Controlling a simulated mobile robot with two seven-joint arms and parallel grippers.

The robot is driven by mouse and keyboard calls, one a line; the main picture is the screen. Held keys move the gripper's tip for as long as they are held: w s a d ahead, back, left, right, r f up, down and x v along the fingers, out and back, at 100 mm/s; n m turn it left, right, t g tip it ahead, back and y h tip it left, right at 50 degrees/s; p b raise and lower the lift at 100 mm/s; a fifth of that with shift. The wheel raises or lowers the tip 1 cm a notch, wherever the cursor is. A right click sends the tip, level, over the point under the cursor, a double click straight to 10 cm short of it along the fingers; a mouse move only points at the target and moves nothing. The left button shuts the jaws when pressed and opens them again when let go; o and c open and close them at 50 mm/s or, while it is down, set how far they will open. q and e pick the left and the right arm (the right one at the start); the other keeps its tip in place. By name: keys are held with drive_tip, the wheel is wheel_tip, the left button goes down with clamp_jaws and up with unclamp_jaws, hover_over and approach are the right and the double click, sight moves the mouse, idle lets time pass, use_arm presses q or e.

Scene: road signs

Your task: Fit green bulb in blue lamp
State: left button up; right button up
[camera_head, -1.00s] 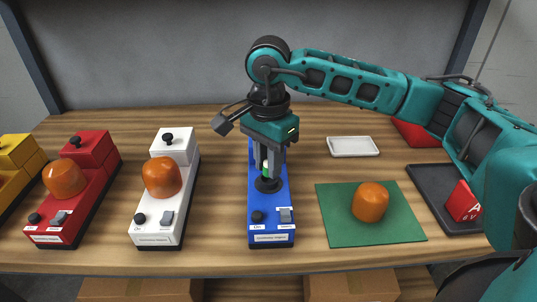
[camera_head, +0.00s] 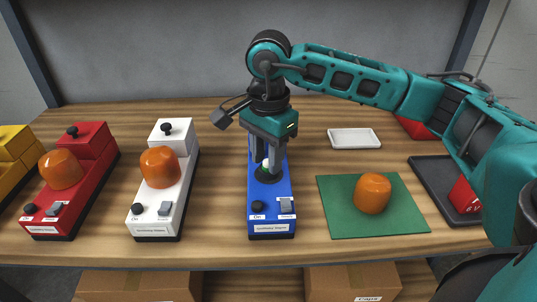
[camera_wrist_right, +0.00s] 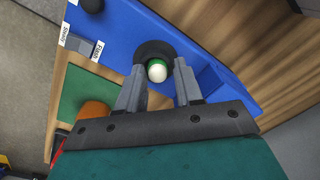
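The blue lamp (camera_head: 271,220) stands in the middle of the table, with a round black socket (camera_wrist_right: 150,50) on it. The green bulb, white with a green band, is at the socket, upright between my right gripper's fingers; it shows in the head view (camera_head: 266,164) and the right wrist view (camera_wrist_right: 157,71). My right gripper (camera_head: 267,169) points down over the lamp. In the right wrist view its fingers (camera_wrist_right: 159,72) stand apart with a gap on each side of the bulb. The bulb's base is hidden. My left gripper is not in view.
White (camera_head: 153,211), red (camera_head: 52,213) and yellow (camera_head: 14,160) lamps with orange covers on the first two stand left. An orange cover (camera_head: 373,192) sits on a green mat (camera_head: 340,226) at right. Beyond are a white tray (camera_head: 354,139) and a dark tray (camera_head: 424,169) holding a red block (camera_head: 463,197).

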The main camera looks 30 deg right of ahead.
drive_tip(key=shift+o, duration=0.8)
drive_tip(key=shift+s+a+f+g, duration=0.15)
drive_tip(key=shift+s+f+g, duration=0.2)
drive_tip(key=shift+f, duration=0.3)
wheel_tip(320, 180, up, 14)
drive_tip(key=p, duration=0.1)
drive_tip(key=shift+w+r, duration=0.15)
drive_tip(key=shift+w, duration=0.1)
